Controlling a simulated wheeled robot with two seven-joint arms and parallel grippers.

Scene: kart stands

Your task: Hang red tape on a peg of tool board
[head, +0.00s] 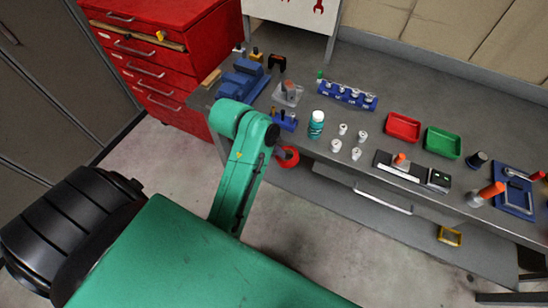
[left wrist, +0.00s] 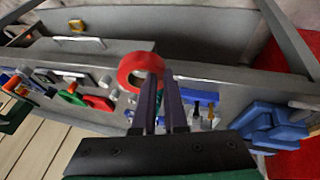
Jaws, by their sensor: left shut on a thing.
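The red tape (head: 287,157) is a red ring, seen in the head view beside my left forearm, against the bench's front edge. In the left wrist view the tape (left wrist: 134,82) is at the tips of my left gripper (left wrist: 161,78), whose two dark fingers are shut on its rim. In the head view my green arm hides most of that gripper. The tool board (head: 284,12) is a pale panel with red wrench shapes at the top, behind the bench; only its lower part shows, and I cannot make out its pegs. My right gripper is not in view.
The grey bench (head: 400,100) holds a blue vise (head: 243,80), a blue rack (head: 347,95), a teal bottle (head: 316,124), a red tray (head: 403,127) and a green tray (head: 442,142). A red drawer cabinet (head: 205,40) stands at the left. Floor before the bench is clear.

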